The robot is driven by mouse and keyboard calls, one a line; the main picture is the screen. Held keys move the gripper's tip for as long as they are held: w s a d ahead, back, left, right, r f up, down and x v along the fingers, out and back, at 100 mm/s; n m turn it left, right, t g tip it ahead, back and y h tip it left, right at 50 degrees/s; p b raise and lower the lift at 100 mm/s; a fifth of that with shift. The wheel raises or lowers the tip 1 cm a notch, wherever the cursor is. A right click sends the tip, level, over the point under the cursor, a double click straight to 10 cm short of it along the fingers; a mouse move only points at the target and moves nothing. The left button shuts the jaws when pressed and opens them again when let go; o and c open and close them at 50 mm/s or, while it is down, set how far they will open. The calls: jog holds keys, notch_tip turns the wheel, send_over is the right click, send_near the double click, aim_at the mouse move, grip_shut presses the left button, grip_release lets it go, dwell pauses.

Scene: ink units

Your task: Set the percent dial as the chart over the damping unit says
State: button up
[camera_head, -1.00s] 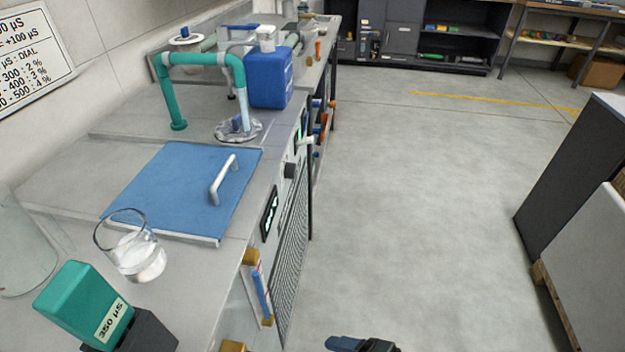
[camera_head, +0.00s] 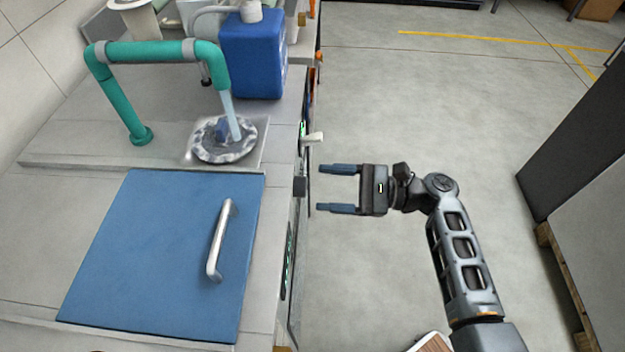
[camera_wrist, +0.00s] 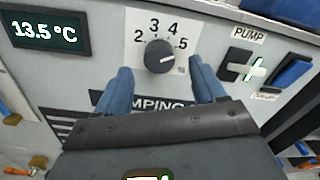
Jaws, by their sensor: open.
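The percent dial (camera_wrist: 160,57) is a dark round knob on a grey front panel, with 2, 3, 4, 5 and a % sign around it. A faint light mark shows on the knob, but I cannot tell surely which number it points at. My gripper (camera_head: 319,188) is open and empty. In the wrist view its blue fingers stand on either side of the knob's lower part, seemingly short of it. In the head view the knob (camera_head: 300,187) sticks out from the unit's front, just left of the fingertips. The chart is out of view.
A 13.5 °C display (camera_wrist: 44,31) is left of the dial. A PUMP switch (camera_wrist: 245,70) and a blue rocker (camera_wrist: 293,72) are to its right. A blue lid (camera_head: 150,255) with a handle lies on the unit's top. Open floor (camera_head: 400,110) is behind the arm.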

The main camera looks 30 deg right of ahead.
aim_at(300, 187)
jog(key=shift+x, duration=1.95)
jog(key=shift+c, duration=0.3)
jog(key=c, duration=1)
jog(key=shift+f+n, duration=0.1)
jog(key=shift+n, duration=0.3)
jog(key=shift+s+f+n+b, duration=0.1)
jog(key=shift+n+b, duration=2.65)
jog(key=shift+n, duration=1.05)
jog(key=shift+f+n+b, duration=0.1)
jog(key=shift+n+b, duration=2.65)
jog(key=shift+n, duration=1.05)
